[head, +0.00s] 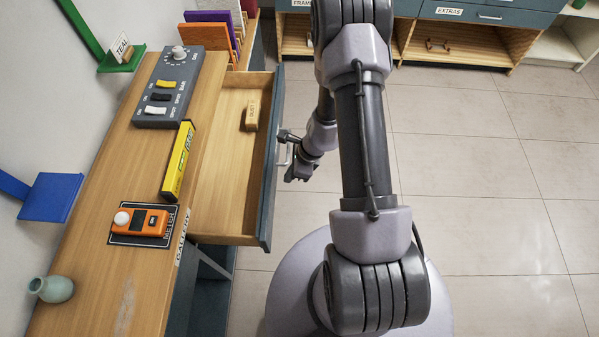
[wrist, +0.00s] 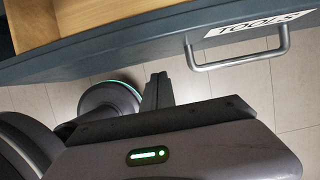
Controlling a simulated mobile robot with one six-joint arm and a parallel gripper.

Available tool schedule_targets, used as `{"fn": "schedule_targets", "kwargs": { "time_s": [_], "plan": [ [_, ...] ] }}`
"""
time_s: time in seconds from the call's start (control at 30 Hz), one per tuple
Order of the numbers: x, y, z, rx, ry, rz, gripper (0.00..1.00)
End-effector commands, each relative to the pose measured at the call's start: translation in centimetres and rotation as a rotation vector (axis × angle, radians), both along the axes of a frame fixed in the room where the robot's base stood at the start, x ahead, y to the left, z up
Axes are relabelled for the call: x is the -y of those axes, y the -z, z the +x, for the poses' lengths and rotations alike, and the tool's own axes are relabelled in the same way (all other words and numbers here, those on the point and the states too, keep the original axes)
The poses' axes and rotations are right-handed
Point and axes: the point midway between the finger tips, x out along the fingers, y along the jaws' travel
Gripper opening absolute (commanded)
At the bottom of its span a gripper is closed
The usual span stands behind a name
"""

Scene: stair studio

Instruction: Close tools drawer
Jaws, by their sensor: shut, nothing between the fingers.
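The tools drawer (head: 222,170) is pulled out from the wooden bench on the left. Its dark blue front (head: 271,165) faces right, and a wooden block (head: 252,114) lies inside it. In the wrist view the front shows a white TOOLS label (wrist: 262,25) and a grey bar handle (wrist: 238,61). My gripper (head: 287,134) is shut and empty, close to the outer side of the drawer front by the handle. I cannot tell from the head view whether it touches. In the wrist view my gripper (wrist: 158,85) shows below the front, left of the handle.
The bench top holds a grey switch box (head: 171,88), a yellow level (head: 178,160), an orange meter (head: 143,222) on a dark mat and a green vase (head: 52,289). Cabinets with an EXTRAS drawer (head: 470,12) stand at the back. The tiled floor (head: 490,200) to the right is clear.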

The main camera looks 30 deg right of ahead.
Motion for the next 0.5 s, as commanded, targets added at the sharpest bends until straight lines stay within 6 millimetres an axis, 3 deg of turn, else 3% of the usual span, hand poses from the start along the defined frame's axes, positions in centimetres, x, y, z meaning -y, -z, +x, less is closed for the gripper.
{"fn": "schedule_targets", "kwargs": {
  "time_s": [0.2,0.5],
  "plan": [
    [-1.8,-0.2,1.2,0.000,0.000,0.000,0.00],
    [-2.0,-0.2,1.3,0.000,0.001,0.000,0.00]
  ]
}}
